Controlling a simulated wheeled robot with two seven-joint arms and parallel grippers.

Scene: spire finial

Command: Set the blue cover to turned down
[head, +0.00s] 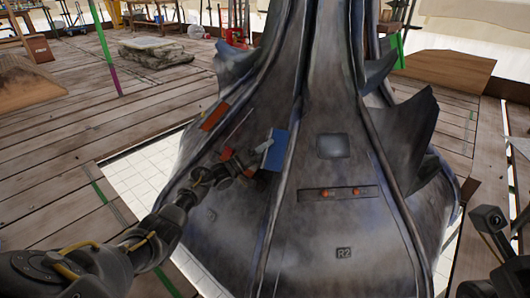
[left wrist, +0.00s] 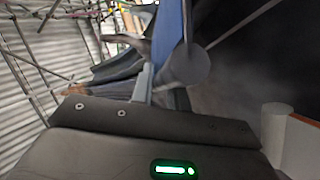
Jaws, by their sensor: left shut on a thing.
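The blue cover (head: 278,150) is a small blue panel on the dark metal spire (head: 310,225), left of its middle rib. It looks tilted out from the surface, with a lighter edge on its left. My left gripper (head: 256,167) is at the cover's lower left side and is shut on it; the fingertips are partly hidden. In the left wrist view the cover (left wrist: 172,30) shows as a narrow blue strip beside a grey round part. My right arm shows at the lower right of the head view; I cannot make out its gripper.
An orange-red panel (head: 214,117) lies up-left of the cover. A plate with red knobs (head: 338,193) and a grey square panel (head: 333,146) are to the right. Torn metal flaps (head: 411,121) jut from the spire's right side. Plank flooring surrounds it.

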